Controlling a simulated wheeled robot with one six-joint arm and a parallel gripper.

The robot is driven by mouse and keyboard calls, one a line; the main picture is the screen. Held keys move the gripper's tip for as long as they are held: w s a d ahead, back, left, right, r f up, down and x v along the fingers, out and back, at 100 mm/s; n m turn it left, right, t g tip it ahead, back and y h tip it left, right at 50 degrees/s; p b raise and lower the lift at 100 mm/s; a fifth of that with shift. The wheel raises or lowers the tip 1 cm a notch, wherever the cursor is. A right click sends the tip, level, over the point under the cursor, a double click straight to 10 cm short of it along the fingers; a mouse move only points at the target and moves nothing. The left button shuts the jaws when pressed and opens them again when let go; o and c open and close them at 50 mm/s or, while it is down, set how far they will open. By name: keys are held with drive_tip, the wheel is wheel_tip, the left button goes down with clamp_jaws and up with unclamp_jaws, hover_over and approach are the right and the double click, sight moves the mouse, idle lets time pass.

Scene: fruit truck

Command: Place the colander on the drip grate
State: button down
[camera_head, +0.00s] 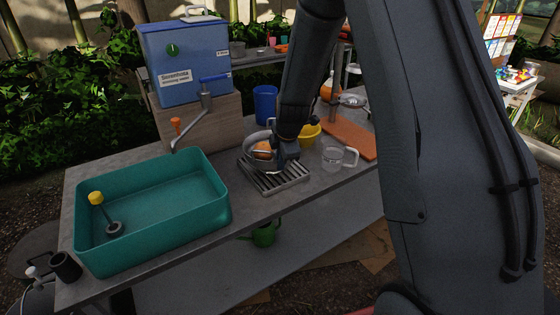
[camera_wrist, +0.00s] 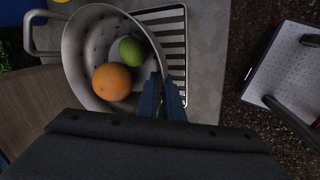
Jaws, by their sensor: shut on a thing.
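The grey metal colander (camera_wrist: 77,58) holds an orange (camera_wrist: 112,82) and a green fruit (camera_wrist: 131,51), seen in the wrist view. My gripper (camera_wrist: 161,94) is shut on the colander's rim on its right side. The drip grate (camera_wrist: 172,28), a dark slatted tray with a light frame, lies under and beside the colander. In the head view the colander (camera_head: 254,141) is over the back left part of the grate (camera_head: 284,181), partly hidden by my gripper (camera_head: 285,153). I cannot tell whether the colander touches the grate.
A teal basin (camera_head: 150,215) stands at the left of the grey table. A blue water dispenser (camera_head: 185,60) stands on a wooden box (camera_head: 195,130) behind. A glass mug (camera_head: 333,156), a yellow bowl (camera_head: 311,133), a blue cup (camera_head: 265,101) and an orange board (camera_head: 345,137) are near the grate.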

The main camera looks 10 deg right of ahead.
idle(0.3)
drive_tip(key=c, duration=2.4)
unclamp_jaws()
drive_tip(key=shift+f, duration=0.2)
drive_tip(key=o, duration=0.5)
drive_tip(key=shift+r, duration=0.2)
drive_tip(key=shift+s+r, duration=0.1)
drive_tip(key=shift+r, duration=0.25)
drive_tip(key=b+v, duration=0.3)
drive_tip(key=v, duration=0.7)
drive_tip(key=s+f+m+g, duration=0.1)
drive_tip(key=s+f+m, duration=0.1)
drive_tip(key=s+m, duration=0.7)
drive_tip(key=s+f+m+g, duration=0.2)
drive_tip(key=s+m, duration=0.7)
drive_tip(key=s, duration=0.6)
drive_tip(key=shift+m, duration=0.4)
